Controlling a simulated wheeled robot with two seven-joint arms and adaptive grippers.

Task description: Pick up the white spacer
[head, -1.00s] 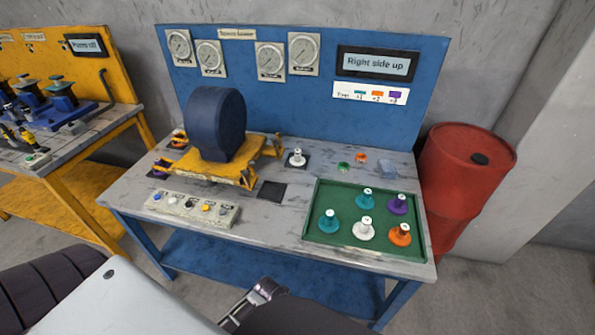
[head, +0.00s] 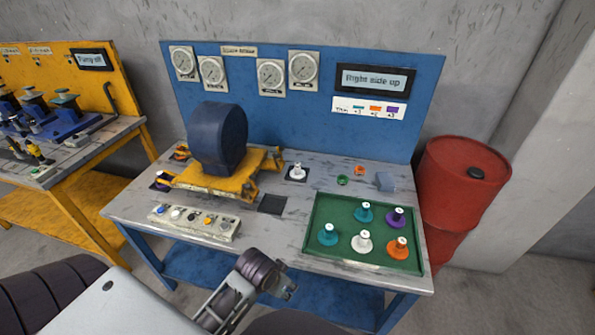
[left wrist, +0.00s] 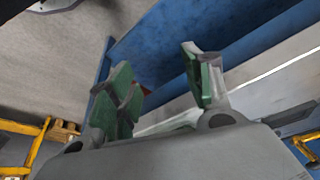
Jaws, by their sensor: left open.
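A white spacer (head: 363,241) stands upright in the front middle of the green tray (head: 314,228), among teal, purple and orange spacers. Another white spacer-like piece (head: 297,171) stands on a dark square pad behind the tray's left side. My left gripper (head: 284,285) is in front of the table's front edge, left of and nearer than the tray, apart from every spacer. In the left wrist view its green-padded fingers (left wrist: 165,85) are spread with nothing between them. My right gripper is not in view.
A dark blue motor (head: 218,138) sits on a yellow mount, with a button box (head: 193,222) in front. Green and orange rings (head: 359,171) and a grey-blue block (head: 385,181) lie behind the tray. A red barrel (head: 462,190) stands to the right.

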